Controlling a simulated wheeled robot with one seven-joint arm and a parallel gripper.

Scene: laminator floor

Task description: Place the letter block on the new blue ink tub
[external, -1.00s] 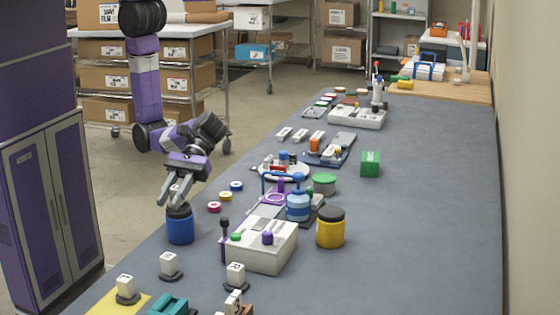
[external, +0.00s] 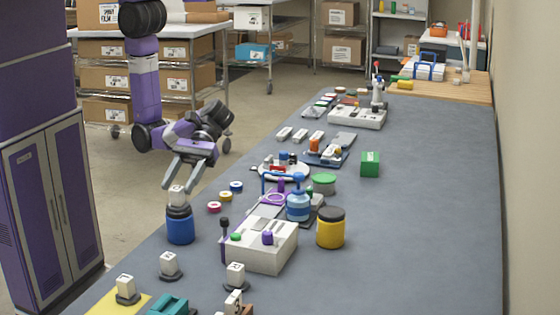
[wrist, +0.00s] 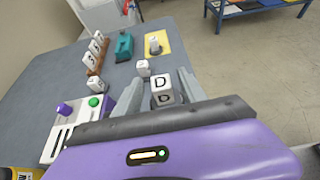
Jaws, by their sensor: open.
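A white letter block (external: 177,195) stands on the black lid of the blue ink tub (external: 181,227) at the table's left edge. In the wrist view the block shows a black D on two faces (wrist: 162,92) and sits between my fingers. My gripper (external: 180,186) is open, its fingers pointing down either side of the block's upper part. Whether either finger touches the block I cannot tell.
A grey-white box with green and purple knobs (external: 262,247) stands right of the tub, with a yellow tub (external: 331,229) beyond it. Other white blocks on dark bases (external: 169,265) stand in front. The table's right side is largely clear.

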